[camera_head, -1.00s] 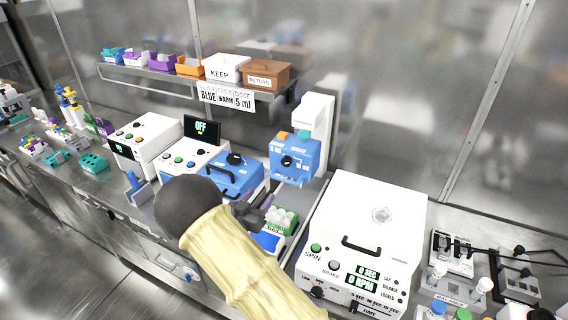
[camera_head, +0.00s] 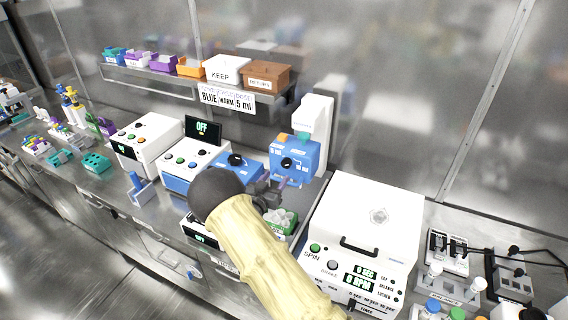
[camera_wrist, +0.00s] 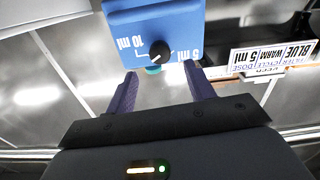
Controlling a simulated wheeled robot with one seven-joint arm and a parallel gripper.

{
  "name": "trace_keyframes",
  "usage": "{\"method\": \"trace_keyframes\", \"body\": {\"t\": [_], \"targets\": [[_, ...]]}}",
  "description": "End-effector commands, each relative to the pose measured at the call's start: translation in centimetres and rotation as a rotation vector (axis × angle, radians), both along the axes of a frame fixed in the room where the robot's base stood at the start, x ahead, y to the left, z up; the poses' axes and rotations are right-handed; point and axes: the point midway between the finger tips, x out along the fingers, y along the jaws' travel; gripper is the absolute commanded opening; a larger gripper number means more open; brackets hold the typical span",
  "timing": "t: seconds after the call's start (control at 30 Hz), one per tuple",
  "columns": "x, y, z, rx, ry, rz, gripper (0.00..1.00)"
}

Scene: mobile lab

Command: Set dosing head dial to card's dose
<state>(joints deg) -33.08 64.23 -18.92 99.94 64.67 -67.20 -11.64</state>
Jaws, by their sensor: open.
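The blue dosing head (camera_head: 305,150) hangs on a white stand at the back of the bench. Its black round dial (camera_head: 286,163) faces the front. In the wrist view, which is upside down, the dial (camera_wrist: 160,53) sits between labels reading 10 ml and 5 ml; its exact setting is hard to tell. The card (camera_head: 227,102) under the shelf reads BLUE, WARM, 5 ml, and shows inverted in the wrist view (camera_wrist: 272,58). My gripper (camera_wrist: 160,72) is open and empty, its two purple fingers just short of the dial, one to each side. In the head view my arm partly hides it.
A white spin machine (camera_head: 370,215) stands close on the right. A green rack (camera_head: 285,228) sits below the dosing head. Another blue device (camera_head: 236,170) stands to the left. A shelf above holds bins, including KEEP (camera_head: 224,69) and RETURN (camera_head: 264,76).

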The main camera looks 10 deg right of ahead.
Motion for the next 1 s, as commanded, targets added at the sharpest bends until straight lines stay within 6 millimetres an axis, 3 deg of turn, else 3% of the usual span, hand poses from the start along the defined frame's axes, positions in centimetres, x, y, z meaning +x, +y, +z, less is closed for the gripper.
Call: {"method": "trace_keyframes", "body": {"t": [0.4,0.8,1.0], "targets": [[5.4,-4.0,0.2,-0.001,0.001,-0.001,0.54],[6.1,-4.4,0.0,0.0,0.0,0.0,0.54],[6.1,-4.4,0.0,0.0,0.0,0.0,0.14]]}}
